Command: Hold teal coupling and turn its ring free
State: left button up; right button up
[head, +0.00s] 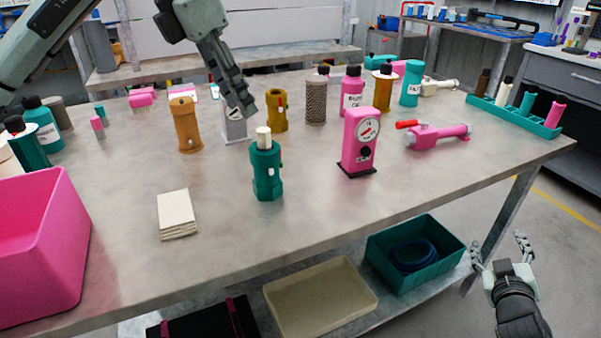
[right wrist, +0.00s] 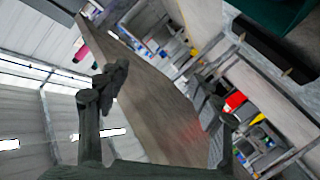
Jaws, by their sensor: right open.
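The teal coupling (head: 267,174) stands upright near the middle of the table, with a hexagonal lower body, a narrower upper part and a cream tip on top. Nothing is gripping it. My left gripper (head: 243,104) hangs just above and behind-left of it, apart from it, fingers pointing down; its fingers overlap in the view, so its opening is unclear. My right gripper (head: 502,247) is open and empty, off the table's front right side. In the right wrist view its two fingers (right wrist: 165,105) are spread with nothing between them.
A pink gauge (head: 360,143) stands right of the coupling, with a pink valve (head: 438,136) beyond. An orange cylinder (head: 186,125) and a grey gauge (head: 235,125) stand behind. A cream pad (head: 177,214) lies front left, near a pink bin (head: 45,245). The front table strip is clear.

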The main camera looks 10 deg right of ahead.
notch_tip(320, 180, up, 11)
jog(key=w+n+t, duration=0.2)
jog(key=t, duration=0.2)
jog(key=w+a+r+n+t+y, duration=0.3)
jog(key=a+r+n+y, duration=0.35)
jog(key=a+r, duration=0.2)
jog(key=w+a+r+n+t+y, duration=0.2)
jog(key=a+r+n+y, duration=0.3)
jog(key=a+r+n, duration=0.3)
jog(key=n+g+y, duration=1)
jog(key=n+g, duration=0.2)
jog(key=n, duration=1.2)
send_over(276, 174)
jog(key=s+a+v, duration=0.1)
jog(key=v, duration=0.4)
notch_tip(276, 174, down, 4)
jog(key=f+n+h, duration=0.1)
jog(key=f+n+g+h, duration=0.1)
jog(key=f, duration=0.1)
jog(key=f+n+h, duration=0.1)
jog(key=shift+w+f+h, duration=0.25)
jog(key=shift+w, duration=0.1)
jog(key=shift+w+d+f+n, duration=0.1)
jog(key=shift+w+f+n, duration=0.05)
jog(key=shift+f+n, duration=0.15)
jog(key=shift+w+f, duration=0.2)
jog(key=shift+w, duration=0.05)
jog(key=x, duration=0.7)
jog(key=shift+s+f, duration=0.1)
